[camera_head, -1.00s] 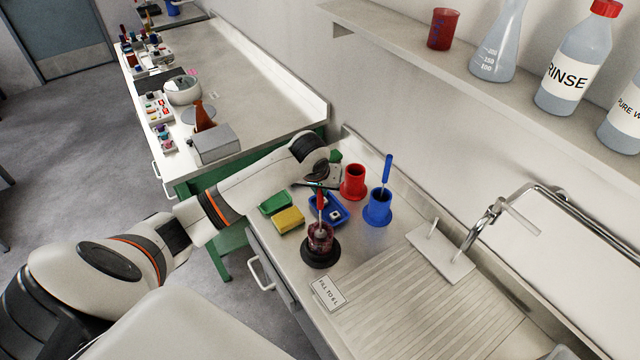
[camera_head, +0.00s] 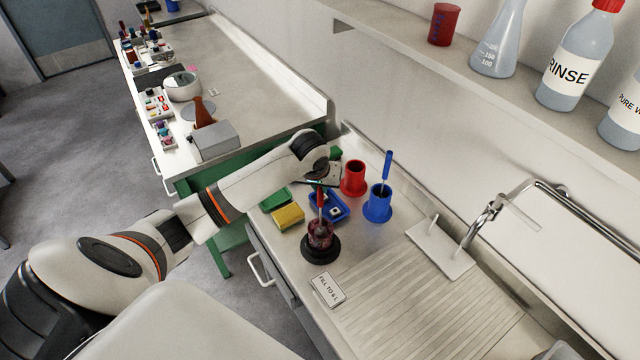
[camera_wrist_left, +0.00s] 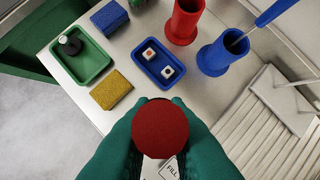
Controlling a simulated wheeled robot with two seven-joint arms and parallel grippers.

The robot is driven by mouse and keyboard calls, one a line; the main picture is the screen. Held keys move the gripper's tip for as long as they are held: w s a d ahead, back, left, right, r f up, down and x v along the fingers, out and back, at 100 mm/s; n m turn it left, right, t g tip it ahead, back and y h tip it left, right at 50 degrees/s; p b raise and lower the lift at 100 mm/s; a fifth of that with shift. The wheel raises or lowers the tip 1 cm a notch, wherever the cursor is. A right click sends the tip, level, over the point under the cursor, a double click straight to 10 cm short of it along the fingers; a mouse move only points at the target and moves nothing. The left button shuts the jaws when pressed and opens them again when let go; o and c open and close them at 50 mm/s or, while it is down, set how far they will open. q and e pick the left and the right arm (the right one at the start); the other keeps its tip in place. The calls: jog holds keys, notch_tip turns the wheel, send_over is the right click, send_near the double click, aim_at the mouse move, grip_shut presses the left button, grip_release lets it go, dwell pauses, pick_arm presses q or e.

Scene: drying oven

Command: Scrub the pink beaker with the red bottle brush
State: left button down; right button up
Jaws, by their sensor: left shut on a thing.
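The pink beaker (camera_head: 320,236) stands upright on a round black base (camera_head: 320,251) near the counter's front left edge. The red bottle brush (camera_head: 320,204) is upright, its head down inside the beaker. My left gripper (camera_head: 319,186) is shut on the top of the brush handle, above the beaker. In the left wrist view the red round handle end (camera_wrist_left: 160,124) sits between the green fingers (camera_wrist_left: 160,140) and hides the beaker. My right gripper is not in view.
A yellow sponge (camera_head: 289,216), green tray (camera_head: 275,200) and blue tray (camera_head: 335,214) lie just behind the beaker. A red holder (camera_head: 353,181) and a blue holder (camera_head: 378,206) with a blue brush (camera_head: 387,166) stand behind. A label card (camera_head: 328,289) lies in front.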

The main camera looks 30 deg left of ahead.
pick_arm(q)
jog(key=shift+f, duration=0.6)
dwell(0.3)
